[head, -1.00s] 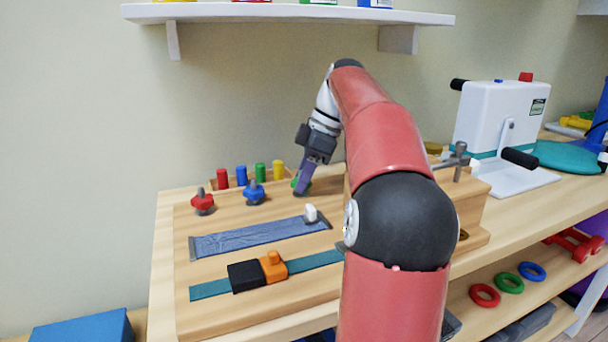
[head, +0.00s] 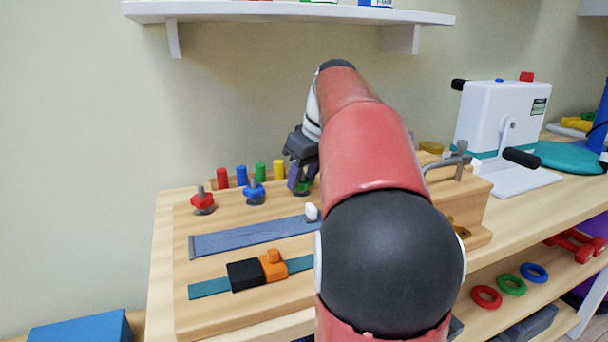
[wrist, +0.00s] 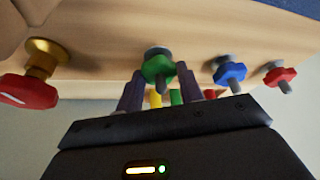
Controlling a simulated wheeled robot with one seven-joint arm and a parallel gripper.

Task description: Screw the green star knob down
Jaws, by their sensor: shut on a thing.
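The green star knob (wrist: 158,68) sits on its bolt on the wooden board. It lies between the two fingers of my gripper (wrist: 160,85) in the wrist view, and the gripper is shut on it. In the head view the green knob (head: 304,187) shows only in part below my gripper (head: 301,185), at the right end of the row of knobs. The blue star knob (head: 254,192) and the red star knob (head: 202,202) stand on their bolts to its left, apart from my gripper. My arm hides the board to the right.
Several coloured pegs (head: 241,176) stand in a rack close behind the knobs. A zipper strip (head: 250,236) and a buckle strap (head: 208,290) lie in front. A metal handle (head: 448,163) rises at right. A wall shelf (head: 290,11) hangs above.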

